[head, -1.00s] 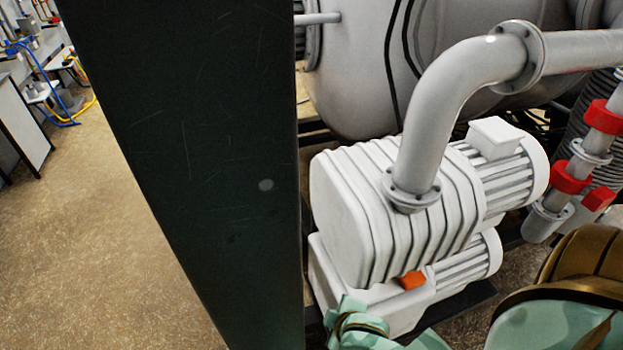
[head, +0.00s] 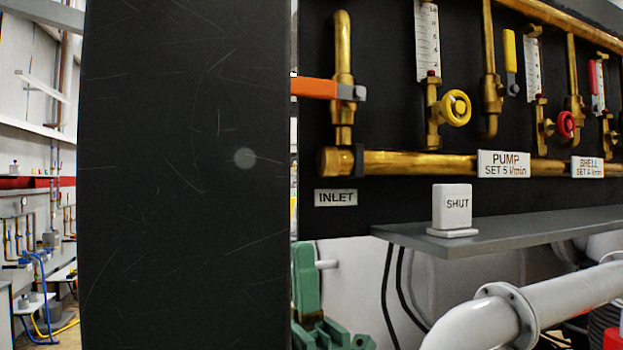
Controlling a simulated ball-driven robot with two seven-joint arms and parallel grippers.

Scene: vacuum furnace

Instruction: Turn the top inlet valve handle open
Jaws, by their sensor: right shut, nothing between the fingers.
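The inlet valve handle (head: 316,88) is an orange lever at the upper middle. It lies level, crosswise to the upright brass inlet pipe (head: 343,60), and its left end is cut off by the dark post. A grey fitting joins it to the pipe. The "INLET" label (head: 336,198) sits below, under the brass manifold pipe (head: 415,163). My left gripper is not in view.
A wide dark post (head: 185,180) stands close on the left. A grey shelf (head: 500,232) juts out under the manifold and carries a white "SHUT" block (head: 452,208). A yellow wheel valve (head: 456,108) is right of the inlet. A white pipe (head: 560,305) crosses the lower right.

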